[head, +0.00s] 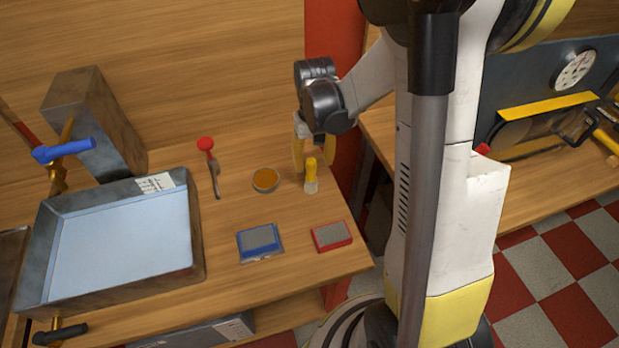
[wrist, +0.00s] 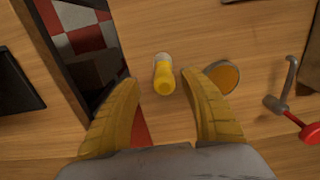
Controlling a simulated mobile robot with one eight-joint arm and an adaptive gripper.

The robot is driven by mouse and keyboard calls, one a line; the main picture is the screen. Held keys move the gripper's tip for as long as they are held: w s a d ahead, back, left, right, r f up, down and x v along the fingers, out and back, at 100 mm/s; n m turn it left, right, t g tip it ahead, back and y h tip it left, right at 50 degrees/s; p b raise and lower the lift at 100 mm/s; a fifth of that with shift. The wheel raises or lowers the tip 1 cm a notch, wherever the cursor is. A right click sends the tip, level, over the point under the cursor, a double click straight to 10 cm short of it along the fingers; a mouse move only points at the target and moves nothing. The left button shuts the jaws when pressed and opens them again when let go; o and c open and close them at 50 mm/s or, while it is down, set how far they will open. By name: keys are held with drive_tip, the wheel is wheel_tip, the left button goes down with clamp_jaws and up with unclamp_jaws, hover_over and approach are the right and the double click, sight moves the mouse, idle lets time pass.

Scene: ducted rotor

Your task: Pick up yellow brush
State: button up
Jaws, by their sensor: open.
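The yellow brush (head: 311,177) stands on the wooden table, yellow handle up and pale end down, right of a small round orange-topped dish. In the wrist view the yellow brush (wrist: 163,76) is seen from above, ahead of and between my yellow fingers, apart from both. My gripper (wrist: 163,80) is open and empty.
The orange-topped dish (head: 265,180) is close beside the brush. A blue-framed block (head: 260,242) and a red-framed block (head: 332,236) lie in front. A red-knobbed lever (head: 212,165) and a metal basin (head: 195,240) are left. The table's right edge is near the brush.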

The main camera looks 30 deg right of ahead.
sight(311, 174)
drive_tip(key=f+b, duration=0.2)
drive_tip(key=f, duration=0.3)
drive_tip(key=shift+w+a+f+b, duration=0.1)
drive_tip(key=shift+a+f+b, duration=0.15)
drive_tip(key=shift+b, duration=0.15)
drive_tip(key=shift+r, duration=0.1)
drive_tip(key=shift+c, duration=0.2)
clamp_jaws()
